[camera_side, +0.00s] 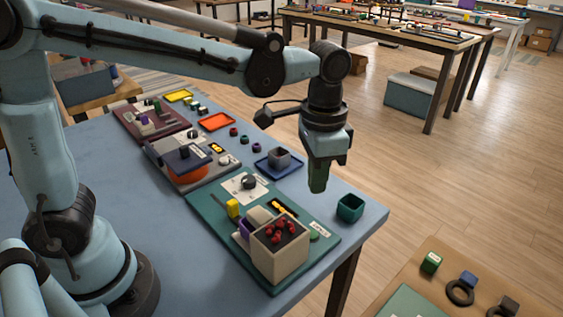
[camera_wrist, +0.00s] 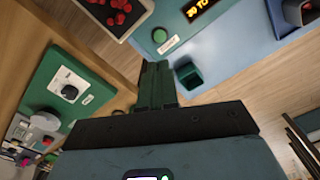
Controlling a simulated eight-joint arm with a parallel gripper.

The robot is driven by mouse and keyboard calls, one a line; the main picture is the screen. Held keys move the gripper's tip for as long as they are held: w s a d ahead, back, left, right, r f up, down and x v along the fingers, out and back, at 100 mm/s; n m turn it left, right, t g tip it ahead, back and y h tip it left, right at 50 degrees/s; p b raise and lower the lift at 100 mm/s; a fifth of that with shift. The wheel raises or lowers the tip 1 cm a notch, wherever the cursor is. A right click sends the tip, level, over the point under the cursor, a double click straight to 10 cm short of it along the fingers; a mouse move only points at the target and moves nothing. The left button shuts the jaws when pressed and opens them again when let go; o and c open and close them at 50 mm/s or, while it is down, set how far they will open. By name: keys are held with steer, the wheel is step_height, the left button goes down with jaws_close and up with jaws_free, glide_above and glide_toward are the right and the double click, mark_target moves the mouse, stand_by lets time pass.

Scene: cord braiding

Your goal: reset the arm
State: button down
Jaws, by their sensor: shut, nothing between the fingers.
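My gripper (camera_side: 318,178) hangs pointing down above the right part of the blue table, beside the teal board. Its green fingers are shut together with nothing between them. In the wrist view the shut fingers (camera_wrist: 157,84) show near the middle, close to a small dark teal cup. My arm reaches across the top of the side view from the left.
The small teal cup (camera_side: 350,208) stands near the table's right edge. The teal board (camera_side: 318,250) carries a beige box (camera_side: 280,255) with red balls, a dial and a display. A blue tray (camera_side: 268,168) with a grey cup lies behind.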

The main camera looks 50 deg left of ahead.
stand_by(0.4)
steer(key=s+a+n+t, duration=0.3)
steer(key=a, duration=0.3)
steer(key=s+a+n+t, duration=0.3)
steer(key=a+t, duration=0.1)
steer(key=a, duration=0.3)
steer(key=shift+s+a, duration=0.25)
steer(key=shift+s, duration=0.05)
